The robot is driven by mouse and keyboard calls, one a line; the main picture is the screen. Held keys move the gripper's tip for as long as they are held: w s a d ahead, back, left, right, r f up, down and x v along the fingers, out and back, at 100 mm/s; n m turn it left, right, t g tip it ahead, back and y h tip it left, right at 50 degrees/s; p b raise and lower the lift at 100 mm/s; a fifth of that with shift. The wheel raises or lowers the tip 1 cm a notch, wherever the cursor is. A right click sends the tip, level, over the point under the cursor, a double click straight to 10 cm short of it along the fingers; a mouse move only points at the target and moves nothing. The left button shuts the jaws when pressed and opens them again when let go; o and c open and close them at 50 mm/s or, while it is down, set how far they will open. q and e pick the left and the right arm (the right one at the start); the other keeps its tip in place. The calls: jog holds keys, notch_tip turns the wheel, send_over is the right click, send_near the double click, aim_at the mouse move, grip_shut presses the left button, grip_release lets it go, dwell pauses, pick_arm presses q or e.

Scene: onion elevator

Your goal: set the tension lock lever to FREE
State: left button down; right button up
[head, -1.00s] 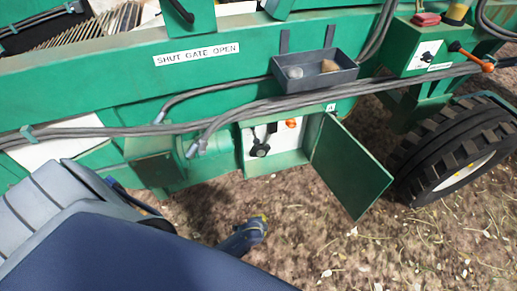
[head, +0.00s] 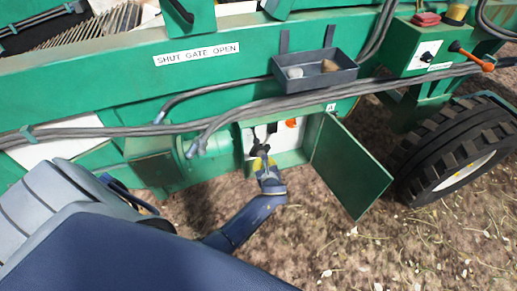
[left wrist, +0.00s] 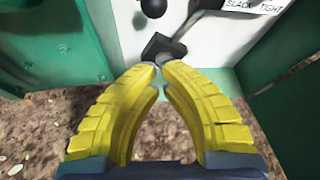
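An open green box on the machine's side holds a white panel (head: 247,142) with dark lever parts (head: 260,133) and an orange knob (head: 292,123). No FREE label is readable, and I cannot tell which part is the tension lock lever. My left gripper (head: 262,158) reaches up into the box opening. A black block (left wrist: 163,47) lies just past the tips, contact unclear. A black ball knob (left wrist: 153,7) is above, beside a SLACK TIGHT label (left wrist: 254,5). My right gripper is not in view.
The box's open green door (head: 350,168) stands right of my left gripper. A grey tray (head: 314,77) with two lumps and cables (head: 240,118) run above. A tyre (head: 455,150) and an orange-tipped lever (head: 487,67) are at right. Straw-littered ground lies below.

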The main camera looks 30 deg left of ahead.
aim_at(254, 134)
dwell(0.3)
pick_arm(q)
jog(key=x, duration=1)
jog(key=shift+a, duration=0.1)
jog(key=shift+s+r, duration=0.25)
jog(key=shift+r, duration=0.35)
jog(key=shift+s+r, duration=0.2)
jog(key=shift+r, duration=0.4)
jog(key=shift+s+r, duration=0.25)
jog(key=shift+r, duration=0.4)
jog(key=shift+d+r, duration=0.15)
jog(key=shift+d, duration=0.1)
jog(key=shift+s+r+g, duration=0.1)
jog(key=shift+r+g, duration=0.05)
jog(key=shift+g, duration=0.25)
jog(key=shift+s+d+r+h, duration=0.1)
jog(key=shift+d+r+h, duration=0.1)
jog(key=shift+r+h, duration=0.1)
